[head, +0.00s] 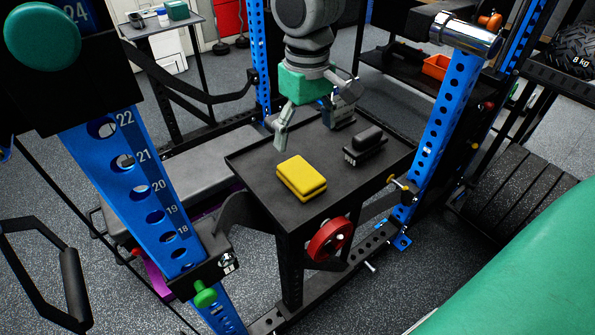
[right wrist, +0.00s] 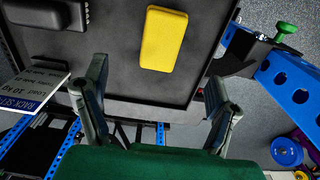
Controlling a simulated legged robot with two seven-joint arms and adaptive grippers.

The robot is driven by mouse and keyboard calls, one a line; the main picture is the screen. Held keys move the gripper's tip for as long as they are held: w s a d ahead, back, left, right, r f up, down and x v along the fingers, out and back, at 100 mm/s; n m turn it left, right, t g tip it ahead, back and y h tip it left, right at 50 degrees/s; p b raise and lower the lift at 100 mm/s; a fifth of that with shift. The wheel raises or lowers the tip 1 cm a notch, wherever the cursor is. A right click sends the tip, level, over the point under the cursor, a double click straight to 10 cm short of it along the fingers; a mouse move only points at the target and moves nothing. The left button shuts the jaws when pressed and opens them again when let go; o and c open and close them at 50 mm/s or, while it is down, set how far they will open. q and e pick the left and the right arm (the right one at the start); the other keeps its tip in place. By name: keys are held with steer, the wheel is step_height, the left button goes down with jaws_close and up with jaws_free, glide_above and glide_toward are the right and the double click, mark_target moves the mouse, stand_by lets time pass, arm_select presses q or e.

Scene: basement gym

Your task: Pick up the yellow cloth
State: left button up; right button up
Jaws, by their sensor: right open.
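The yellow cloth (head: 301,177) is a folded, two-layered block lying flat on the black tray table (head: 262,185), near its front edge. It also shows in the right wrist view (right wrist: 164,38), at top centre. My right gripper (head: 311,118) is above the back part of the tray, behind and higher than the cloth. Its fingers are spread wide with nothing between them. In the right wrist view the open fingers (right wrist: 157,78) point towards the cloth, which lies beyond the gap between them. My left gripper is not in view.
A black brush-like block (head: 365,143) lies right of the cloth, and a small sign stand (head: 338,112) stands behind it. Blue rack uprights (head: 440,130) (head: 140,185) flank the table. A red wheel (head: 330,239) hangs at its front. The tray's left part is bare.

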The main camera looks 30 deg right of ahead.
glide_above(305, 175)
steer(key=f, duration=0.5)
steer(key=shift+w+a+b, duration=0.25)
steer(key=shift+b, duration=0.15)
steer(key=shift+w+f, duration=0.1)
steer(key=shift+f, duration=0.3)
steer(key=f, duration=0.3)
steer(key=f+b, duration=0.1)
steer(key=f, duration=0.1)
steer(key=shift+s+d, duration=0.3)
steer(key=shift+d, duration=0.05)
steer(key=shift+w+f, duration=0.1)
steer(key=shift+f, duration=0.2)
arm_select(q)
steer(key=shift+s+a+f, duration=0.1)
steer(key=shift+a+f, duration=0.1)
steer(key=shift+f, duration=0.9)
arm_select(e)
steer(key=shift+a+r, duration=0.1)
steer(key=shift+a, duration=0.05)
steer(key=c, duration=1.3)
steer(key=shift+r, duration=0.1)
steer(key=shift+c, duration=0.2)
